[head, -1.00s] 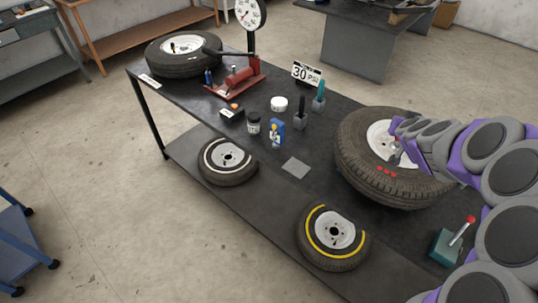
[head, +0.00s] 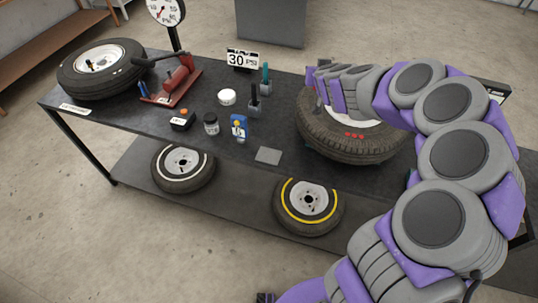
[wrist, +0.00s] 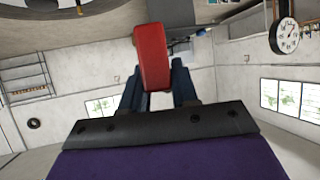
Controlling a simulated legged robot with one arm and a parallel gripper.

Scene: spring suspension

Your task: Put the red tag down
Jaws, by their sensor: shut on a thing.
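The red tag (wrist: 152,55) shows in the wrist view as a flat red block with rounded corners. My gripper (wrist: 157,88) is shut on it, with a dark blue finger on each side. In the head view, the end of my arm (head: 318,78) is above the left part of the large tire (head: 345,148) at the right of the bench. The tag cannot be made out there. A flat grey square (head: 268,156) lies bare near the bench's front edge, left of that tire.
A red tool (head: 178,82) and another tire (head: 100,72) are at left. My arm hides the bench's right end.

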